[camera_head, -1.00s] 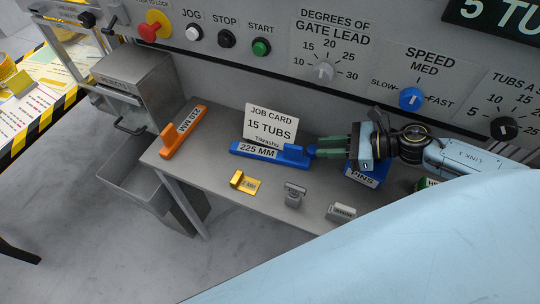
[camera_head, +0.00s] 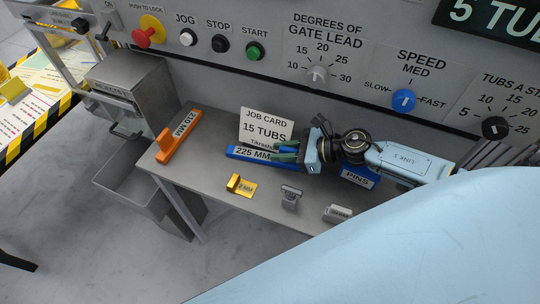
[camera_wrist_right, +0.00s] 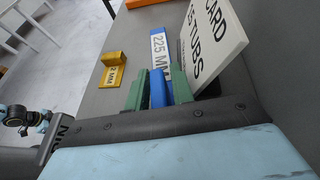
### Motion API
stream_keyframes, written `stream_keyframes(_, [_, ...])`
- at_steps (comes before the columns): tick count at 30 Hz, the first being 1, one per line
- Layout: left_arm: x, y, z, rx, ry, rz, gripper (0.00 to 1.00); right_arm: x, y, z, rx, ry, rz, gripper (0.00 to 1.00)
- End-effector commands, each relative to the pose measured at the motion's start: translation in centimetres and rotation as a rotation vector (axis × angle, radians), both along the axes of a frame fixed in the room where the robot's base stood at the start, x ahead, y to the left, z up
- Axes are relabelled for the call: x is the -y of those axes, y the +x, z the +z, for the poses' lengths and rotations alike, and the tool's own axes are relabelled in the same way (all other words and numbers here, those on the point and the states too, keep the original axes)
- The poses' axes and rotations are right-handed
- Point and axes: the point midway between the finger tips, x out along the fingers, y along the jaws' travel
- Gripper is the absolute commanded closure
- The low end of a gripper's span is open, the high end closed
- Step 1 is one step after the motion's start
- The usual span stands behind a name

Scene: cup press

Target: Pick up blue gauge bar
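The blue gauge bar (camera_head: 243,153), labelled 225 MM, lies on the grey shelf in front of the job card (camera_head: 265,130). My right gripper (camera_head: 281,152) reaches in from the right, with its green fingers at the bar's right end. In the right wrist view the blue bar (camera_wrist_right: 157,88) lies between the two green fingers (camera_wrist_right: 156,92), which stand on either side of its raised block. The fingers look close to the block; whether they touch it is unclear. My left gripper is not in view.
An orange 210 MM bar (camera_head: 178,136) lies to the left. A yellow gauge (camera_head: 241,187), a small metal part (camera_head: 290,196) and a grey block (camera_head: 338,213) lie toward the front edge. A blue PINS box (camera_head: 358,176) stands under my right arm. The control panel (camera_head: 262,30) rises behind.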

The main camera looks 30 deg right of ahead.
Motion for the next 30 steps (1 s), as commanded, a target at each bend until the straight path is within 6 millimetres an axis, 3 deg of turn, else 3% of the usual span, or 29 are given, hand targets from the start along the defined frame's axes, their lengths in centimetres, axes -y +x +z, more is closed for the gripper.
stream_keyframes(5, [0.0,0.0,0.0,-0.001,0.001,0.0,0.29,0.0,0.0,0.0,0.0,0.0,0.0,0.76])
stream_keyframes(11, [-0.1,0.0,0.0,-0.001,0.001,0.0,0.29,0.0,0.0,0.0,0.0,0.0,0.0,1.0])
stream_keyframes(23, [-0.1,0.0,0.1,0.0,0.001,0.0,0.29,0.0,0.0,0.2,0.001,0.001,0.0,1.0])
stream_keyframes(30, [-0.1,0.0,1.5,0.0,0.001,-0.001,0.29,-0.5,0.0,1.7,0.001,0.001,0.004,1.0])
